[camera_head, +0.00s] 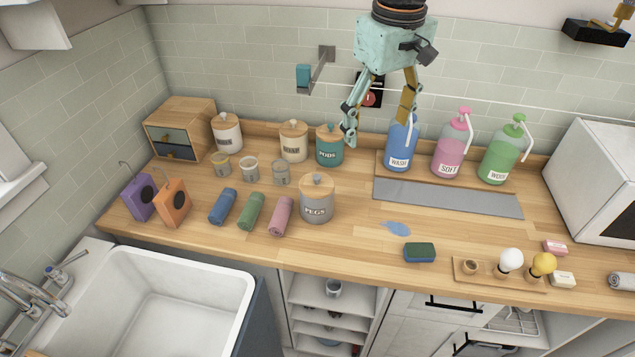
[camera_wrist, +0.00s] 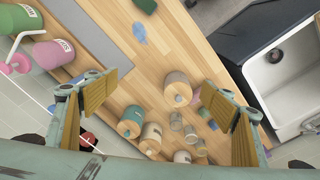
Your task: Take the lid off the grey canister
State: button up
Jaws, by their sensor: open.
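The grey canister (camera_head: 316,207) stands upright on the wooden counter, labelled PEGS. Its round wooden lid (camera_head: 317,184) with a grey knob sits on top. In the wrist view the grey canister (camera_wrist: 174,98) and its lid (camera_wrist: 178,87) show between the fingers, at a distance below. My gripper (camera_head: 378,127) is open and empty, high near the back wall, behind and to the right of the canister. Its spread fingers (camera_wrist: 160,86) also show in the wrist view, touching nothing.
A teal canister (camera_head: 330,150) and two white canisters (camera_head: 293,147) stand behind. Glass jars (camera_head: 281,172) and rolled towels (camera_head: 281,216) are to the left. A blue bottle (camera_head: 400,148) stands close to my gripper. Counter right of the grey canister is mostly clear.

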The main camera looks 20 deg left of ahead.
jog(key=w+a+f+n+p, duration=0.2)
jog(key=w+a+f, duration=0.25)
jog(key=a, duration=0.45)
jog(key=n+g+p, duration=0.1)
jog(key=n+p, duration=0.1)
send_over(317, 176)
notch_tip(317, 176, down, 6)
jog(key=f, duration=0.1)
jog(key=shift+w+r, duration=0.15)
jog(key=shift+r, duration=0.1)
jog(key=shift+f, duration=4.3)
jog(key=shift+f+p, duration=0.75)
jog(key=shift+f, duration=1.8)
jog(key=shift+c, duration=0.4)
